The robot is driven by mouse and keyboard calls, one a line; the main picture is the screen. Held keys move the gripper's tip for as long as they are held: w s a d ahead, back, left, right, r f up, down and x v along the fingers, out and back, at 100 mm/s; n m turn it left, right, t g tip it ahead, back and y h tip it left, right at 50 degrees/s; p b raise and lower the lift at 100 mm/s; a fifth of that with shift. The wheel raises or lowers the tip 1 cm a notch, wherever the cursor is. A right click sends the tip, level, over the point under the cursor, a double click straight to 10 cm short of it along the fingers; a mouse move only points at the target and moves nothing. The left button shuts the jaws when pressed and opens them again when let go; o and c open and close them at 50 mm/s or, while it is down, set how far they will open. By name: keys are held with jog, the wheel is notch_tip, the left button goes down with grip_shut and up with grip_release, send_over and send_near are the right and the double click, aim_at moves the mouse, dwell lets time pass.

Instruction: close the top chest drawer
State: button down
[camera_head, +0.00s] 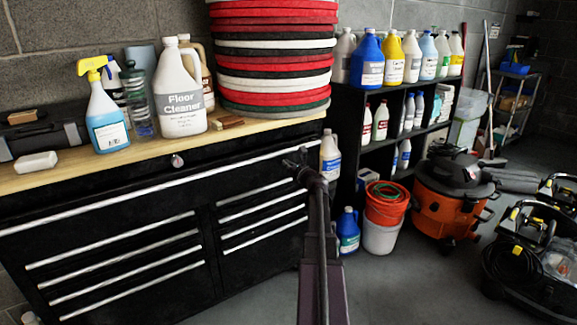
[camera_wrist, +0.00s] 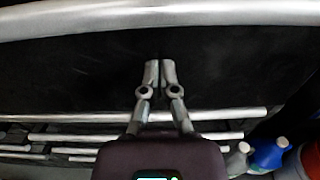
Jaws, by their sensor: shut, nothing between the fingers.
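The chest (camera_head: 105,258) is black with a wooden top and stands at the left of the head view. Its top drawer (camera_head: 150,189) has one long silver handle across the full width. That handle also crosses the upper edge of the wrist view (camera_wrist: 160,18). How far the drawer sticks out is hard to tell. My gripper (camera_head: 298,160) is at the right end of the drawer front. In the wrist view my gripper (camera_wrist: 160,65) is shut and empty, its fingertips together before the black face below the handle. Whether they touch it I cannot tell.
Shorter drawers with silver handles (camera_head: 130,270) lie below. Bottles and a stack of red, black and white pads (camera_head: 275,60) stand on the chest. A shelf of bottles (camera_head: 400,90), buckets (camera_head: 383,235) and an orange vacuum (camera_head: 445,205) are to the right. Some floor (camera_head: 400,290) is free.

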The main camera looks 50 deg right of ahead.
jog(key=x, duration=0.4)
jog(key=shift+w, duration=0.1)
jog(key=shift+w+d+r, duration=0.1)
jog(key=v, duration=1.5)
jog(key=shift+w, duration=0.1)
dwell(0.5)
